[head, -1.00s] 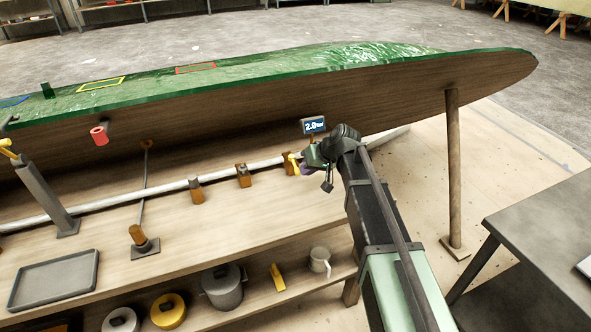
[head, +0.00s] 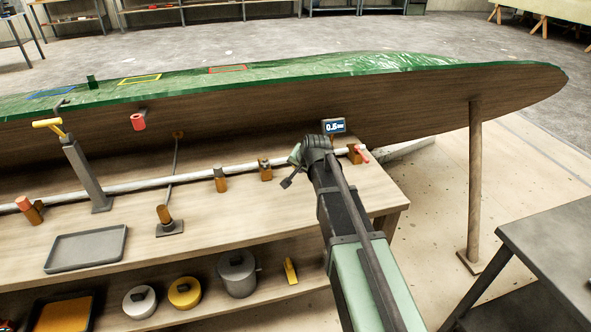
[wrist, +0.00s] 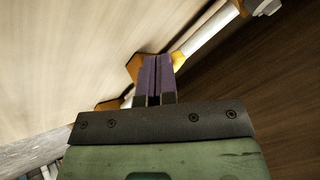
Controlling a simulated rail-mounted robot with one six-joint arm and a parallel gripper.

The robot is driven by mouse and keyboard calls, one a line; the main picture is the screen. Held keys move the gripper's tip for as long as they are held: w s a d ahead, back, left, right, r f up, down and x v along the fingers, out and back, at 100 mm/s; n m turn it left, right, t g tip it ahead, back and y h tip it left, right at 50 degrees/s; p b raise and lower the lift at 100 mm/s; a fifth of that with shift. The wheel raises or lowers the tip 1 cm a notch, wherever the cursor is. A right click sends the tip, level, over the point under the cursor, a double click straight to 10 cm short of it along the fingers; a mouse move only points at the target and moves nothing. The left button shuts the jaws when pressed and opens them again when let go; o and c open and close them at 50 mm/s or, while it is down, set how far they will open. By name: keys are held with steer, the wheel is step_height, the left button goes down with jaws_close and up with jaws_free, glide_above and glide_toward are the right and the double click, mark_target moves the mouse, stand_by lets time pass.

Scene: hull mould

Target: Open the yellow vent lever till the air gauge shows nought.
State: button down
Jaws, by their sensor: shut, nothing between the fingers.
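The air gauge (head: 333,126) stands above the pipe near its right end; its blue display appears to read 0.6 bar. My gripper (head: 294,157) is at the pipe just left of the gauge. In the wrist view its purple fingers (wrist: 155,78) are pressed together with nothing between them. A yellow piece (wrist: 178,60), probably the vent lever, shows close beside the fingertips by the white pipe (wrist: 205,32). The fingers partly cover it, so I cannot tell its exact angle or whether they touch it. In the head view my arm hides the lever.
The green-topped hull mould (head: 250,110) overhangs the bench behind the pipe. Brown pipe fittings (head: 220,181) stand left of my gripper. A yellow-handled grey post (head: 85,175) and a grey tray (head: 86,249) are further left. Pots (head: 237,273) stand on the lower shelf.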

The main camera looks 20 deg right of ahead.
steer(key=shift+w+a, duration=0.65)
steer(key=shift+w, duration=0.15)
steer(key=shift+w+a+r, duration=0.1)
steer(key=shift+w+d+r, duration=0.1)
steer(key=shift+w+d, duration=0.2)
steer(key=shift+d, duration=0.3)
steer(key=s, duration=0.3)
steer(key=shift+s+d, duration=0.4)
steer(key=s+a+r+p, duration=0.2)
steer(key=s+r+p, duration=0.4)
steer(key=r+p, duration=0.2)
steer(key=shift+a, duration=0.35)
